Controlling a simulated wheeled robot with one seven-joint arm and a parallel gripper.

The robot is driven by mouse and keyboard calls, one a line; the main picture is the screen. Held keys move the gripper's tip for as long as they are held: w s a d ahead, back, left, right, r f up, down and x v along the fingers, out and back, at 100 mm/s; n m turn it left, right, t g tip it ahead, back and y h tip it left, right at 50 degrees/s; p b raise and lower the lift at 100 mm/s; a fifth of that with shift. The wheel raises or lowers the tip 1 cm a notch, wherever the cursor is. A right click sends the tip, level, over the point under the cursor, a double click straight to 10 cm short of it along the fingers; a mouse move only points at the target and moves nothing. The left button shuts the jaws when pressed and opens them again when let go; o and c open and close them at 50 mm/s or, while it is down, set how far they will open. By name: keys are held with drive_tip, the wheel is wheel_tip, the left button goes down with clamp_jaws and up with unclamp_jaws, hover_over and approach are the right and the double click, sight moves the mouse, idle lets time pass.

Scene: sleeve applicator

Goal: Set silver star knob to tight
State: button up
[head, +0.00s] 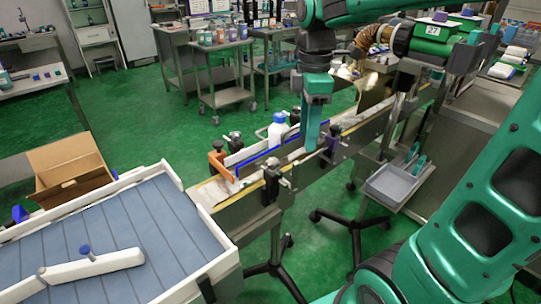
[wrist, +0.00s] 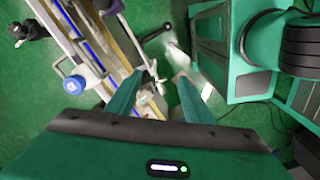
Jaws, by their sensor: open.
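My gripper (head: 313,138) hangs fingers-down over the conveyor (head: 240,205) in the head view, beside the guide rail. In the wrist view my gripper (wrist: 164,73) is open, with its two green fingers apart and nothing clearly held between them. A dark handle (wrist: 155,35) and pale metal parts lie beyond the fingertips. I cannot pick out the silver star knob with certainty; it may be small, blurred or hidden by the fingers. Dark clamp fittings (head: 271,172) sit along the conveyor's near side.
A white bottle (head: 278,128) stands on the conveyor, left of my gripper. A grey tray (head: 391,184) hangs at the near side. A green-fronted machine unit (head: 432,32) is at the back right. Green floor at the left is partly clear.

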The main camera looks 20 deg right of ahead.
sight(273, 161)
drive_tip(key=w+a+r+n, duration=0.2)
drive_tip(key=w+a+n, duration=0.3)
drive_tip(key=a+n, duration=0.2)
drive_tip(key=f, duration=1.1)
drive_tip(key=shift+s+d, duration=0.1)
drive_tip(key=shift+s, duration=0.1)
drive_tip(key=c, duration=1)
